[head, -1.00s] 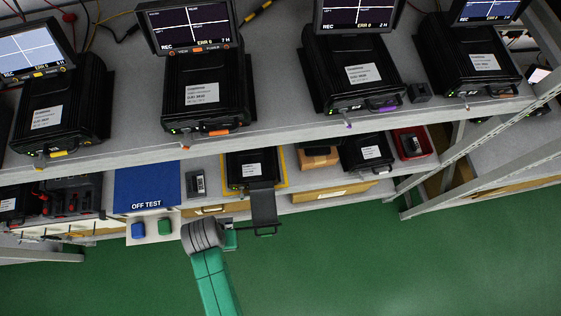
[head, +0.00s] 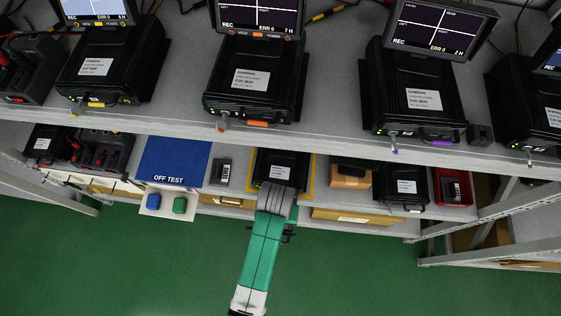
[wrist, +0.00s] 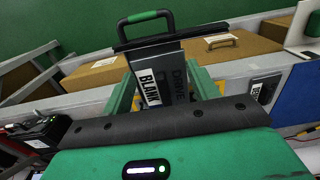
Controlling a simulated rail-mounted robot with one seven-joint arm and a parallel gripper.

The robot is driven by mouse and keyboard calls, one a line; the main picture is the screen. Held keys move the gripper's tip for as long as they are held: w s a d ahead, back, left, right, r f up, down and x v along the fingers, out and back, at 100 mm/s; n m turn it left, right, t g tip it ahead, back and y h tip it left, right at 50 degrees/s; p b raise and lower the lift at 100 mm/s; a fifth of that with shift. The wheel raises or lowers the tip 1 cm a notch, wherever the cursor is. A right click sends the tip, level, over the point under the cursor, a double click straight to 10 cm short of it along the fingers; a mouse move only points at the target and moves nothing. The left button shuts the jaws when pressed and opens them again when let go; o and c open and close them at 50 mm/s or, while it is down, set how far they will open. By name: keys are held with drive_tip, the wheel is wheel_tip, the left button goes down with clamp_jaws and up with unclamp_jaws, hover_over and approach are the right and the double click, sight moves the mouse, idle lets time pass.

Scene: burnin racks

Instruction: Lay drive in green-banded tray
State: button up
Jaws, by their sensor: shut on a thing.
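A grey drive (wrist: 175,82) with a white BLANK label is between the green fingers of my gripper (wrist: 160,88) in the wrist view. My gripper is shut on it. Just beyond it in the wrist view is the dark front bar of a pulled-out tray (wrist: 200,35) with a green handle (wrist: 146,16). I cannot tell whether the drive touches the tray. In the head view my wrist covers the drive and most of the tray, in front of a black recorder (head: 283,165) on a yellow-edged mat on the lower shelf.
Another labelled drive (head: 221,172) lies between that recorder and the blue OFF TEST mat (head: 172,162). Cardboard boxes (head: 350,176), a second lower recorder (head: 402,187) and a red bin (head: 453,188) are to the right. Recorders with screens line the upper shelf (head: 330,136) above.

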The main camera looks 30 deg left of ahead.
drive_tip(key=shift+w+d, duration=0.15)
drive_tip(key=shift+w, duration=0.05)
drive_tip(key=shift+w+d+f+b, duration=0.15)
drive_tip(key=shift+f+b, duration=0.3)
drive_tip(key=shift+f, duration=0.45)
drive_tip(key=shift+w+d+f+b, duration=0.15)
drive_tip(key=shift+f+b, duration=0.3)
drive_tip(key=shift+f, duration=0.45)
drive_tip(key=shift+c, duration=0.5)
drive_tip(key=shift+a, duration=0.1)
drive_tip(key=shift+f, duration=0.6)
drive_tip(key=o, duration=0.8)
drive_tip(key=shift+o, duration=1.4)
drive_tip(key=shift+d, duration=0.2)
drive_tip(key=shift+a, duration=0.1)
